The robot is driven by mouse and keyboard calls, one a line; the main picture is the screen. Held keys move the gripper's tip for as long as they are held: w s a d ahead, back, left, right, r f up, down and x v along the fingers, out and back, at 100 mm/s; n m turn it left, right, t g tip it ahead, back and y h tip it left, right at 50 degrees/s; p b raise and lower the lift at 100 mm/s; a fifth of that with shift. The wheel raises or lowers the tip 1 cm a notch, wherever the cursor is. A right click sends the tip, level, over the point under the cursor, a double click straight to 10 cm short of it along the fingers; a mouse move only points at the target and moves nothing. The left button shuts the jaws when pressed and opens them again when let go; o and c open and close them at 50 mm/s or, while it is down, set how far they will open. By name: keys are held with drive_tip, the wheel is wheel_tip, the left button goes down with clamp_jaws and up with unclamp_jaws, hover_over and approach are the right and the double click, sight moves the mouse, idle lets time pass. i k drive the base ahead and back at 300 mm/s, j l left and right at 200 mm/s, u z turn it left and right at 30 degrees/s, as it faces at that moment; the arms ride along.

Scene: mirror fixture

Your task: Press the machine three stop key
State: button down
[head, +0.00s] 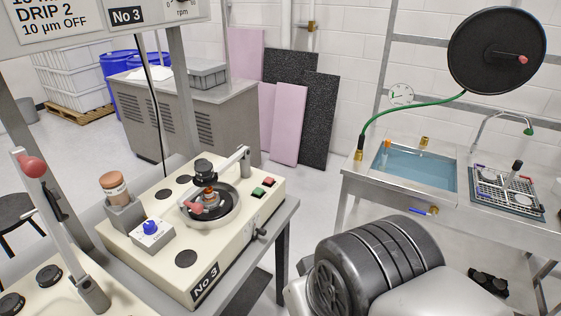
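Machine three (150,262) is a cream box on a bench at lower left centre, with a "No 3" label (206,282) on its front. On its top, near the right corner, sit a red key (269,182) and a green key (257,192) side by side. The red key looks like the stop key; no lettering on it can be read. Nothing covers either key. A dark arm link of mine fills the lower right of the head view. My gripper is not in view.
A round dark plate (227,211) and a jointed lever arm (232,162) stand beside the keys. A blue knob box (151,233) sits on the machine's left part. Floor shows between bench and sink.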

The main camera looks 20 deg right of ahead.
sight(268, 180)
drive_tip(key=i+j+z, duration=0.1)
drive_tip(key=i+z, duration=0.2)
drive_tip(key=i, duration=0.2)
drive_tip(key=i+j+z, duration=0.25)
drive_tip(key=i, duration=0.3)
